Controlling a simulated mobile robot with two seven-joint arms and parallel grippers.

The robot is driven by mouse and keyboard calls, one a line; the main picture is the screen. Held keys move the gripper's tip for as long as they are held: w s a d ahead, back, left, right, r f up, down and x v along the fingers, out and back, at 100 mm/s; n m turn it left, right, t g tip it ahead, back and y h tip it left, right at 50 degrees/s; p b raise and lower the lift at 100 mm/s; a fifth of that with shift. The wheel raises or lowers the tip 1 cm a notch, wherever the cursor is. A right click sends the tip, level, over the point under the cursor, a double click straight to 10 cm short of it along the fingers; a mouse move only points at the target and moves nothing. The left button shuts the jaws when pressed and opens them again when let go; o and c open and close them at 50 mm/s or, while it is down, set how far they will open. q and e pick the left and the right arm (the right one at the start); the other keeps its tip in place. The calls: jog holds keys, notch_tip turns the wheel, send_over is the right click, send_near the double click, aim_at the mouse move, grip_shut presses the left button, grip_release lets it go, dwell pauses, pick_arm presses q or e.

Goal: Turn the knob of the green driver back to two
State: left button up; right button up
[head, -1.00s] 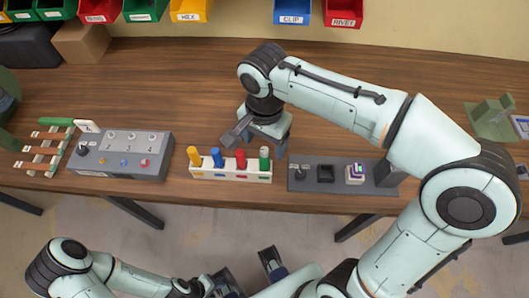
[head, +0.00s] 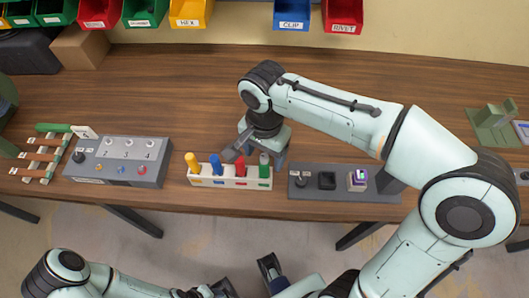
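The green driver (head: 264,171) stands upright at the right end of a white rack (head: 226,184), with a pale grey top. Yellow (head: 193,161), blue (head: 215,164) and red (head: 240,165) drivers stand to its left in the same rack. My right gripper (head: 262,153) points down at the green driver, with one finger at its left and behind the red driver, the other at its right. It looks open; contact with the driver cannot be made out. Knob numbers are too small to read. My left gripper (head: 247,280) is open and empty at the bottom edge.
A grey box (head: 120,172) with numbered dials and coloured buttons stands left of the rack. A dark socket panel (head: 342,190) lies close at the right. A rack with a green handle (head: 53,128) is at the far left. Coloured bins line the back wall.

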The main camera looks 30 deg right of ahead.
jog(key=c, duration=1.1)
jog(key=shift+o, duration=0.2)
jog(key=n+p, duration=0.1)
jog(key=n, duration=0.3)
jog(key=shift+r+n, duration=0.1)
jog(key=shift+n, duration=0.2)
jog(key=shift+n+p, duration=0.35)
jog(key=shift+n, duration=0.25)
